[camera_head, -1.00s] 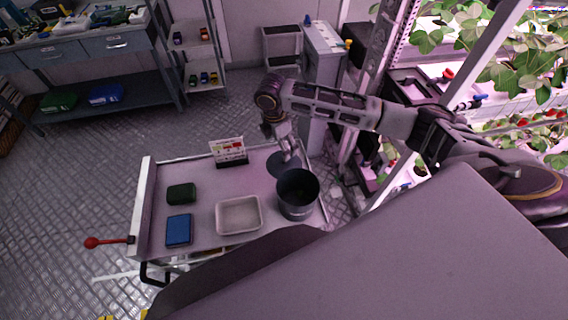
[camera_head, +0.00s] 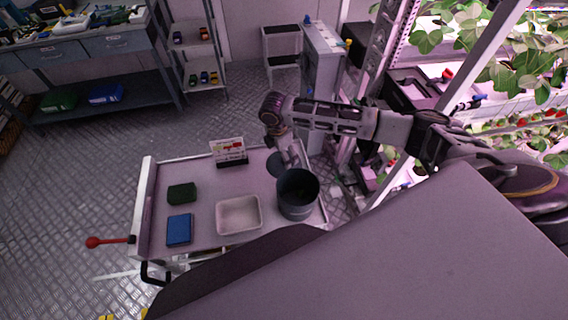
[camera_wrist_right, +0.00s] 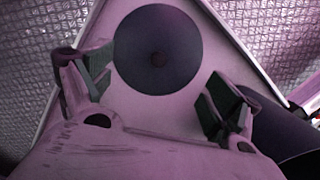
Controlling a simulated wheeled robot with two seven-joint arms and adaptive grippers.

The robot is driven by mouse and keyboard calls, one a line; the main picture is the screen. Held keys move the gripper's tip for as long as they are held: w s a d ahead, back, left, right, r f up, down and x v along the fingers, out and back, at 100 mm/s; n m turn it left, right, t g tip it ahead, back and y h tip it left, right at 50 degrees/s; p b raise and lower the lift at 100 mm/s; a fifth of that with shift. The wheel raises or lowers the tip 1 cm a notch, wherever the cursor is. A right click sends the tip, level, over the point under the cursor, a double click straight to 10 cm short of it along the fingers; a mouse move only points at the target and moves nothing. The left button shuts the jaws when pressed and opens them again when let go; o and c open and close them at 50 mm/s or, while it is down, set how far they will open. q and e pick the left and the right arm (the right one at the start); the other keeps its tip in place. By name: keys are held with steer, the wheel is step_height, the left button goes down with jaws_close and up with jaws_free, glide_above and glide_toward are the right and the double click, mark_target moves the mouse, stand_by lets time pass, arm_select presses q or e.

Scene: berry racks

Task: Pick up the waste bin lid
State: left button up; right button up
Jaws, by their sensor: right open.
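The waste bin lid (camera_wrist_right: 158,50) is a dark round disc with a small knob at its centre, lying flat on the cart top. In the head view the lid (camera_head: 275,163) shows behind the bin, partly covered by my right gripper. The dark cylindrical waste bin (camera_head: 297,196) stands uncovered in front of the lid; its edge also shows at lower right in the wrist view (camera_wrist_right: 280,125). My right gripper (camera_wrist_right: 158,95) is open and empty, above the lid, its two fingers apart with the lid's knob ahead between them. My left gripper is not in view.
The cart (camera_head: 206,228) also holds a white tray (camera_head: 239,215), a blue box (camera_head: 179,230), a green box (camera_head: 181,193) and a small card stand (camera_head: 229,152). A grey cabinet (camera_head: 325,60) and plant racks stand behind and right.

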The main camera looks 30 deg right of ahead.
steer(key=shift+w+d+f+p, duration=0.1)
steer(key=shift+d+f+p, duration=0.1)
steer(key=shift+f, duration=1)
steer(key=shift+w+d+f+p, duration=0.1)
steer(key=shift+d+f+p, duration=0.05)
steer(key=shift+f, duration=1.05)
steer(key=c, duration=1.2)
steer(key=shift+s+f, duration=0.1)
steer(key=shift+s, duration=0.1)
jaws_close()
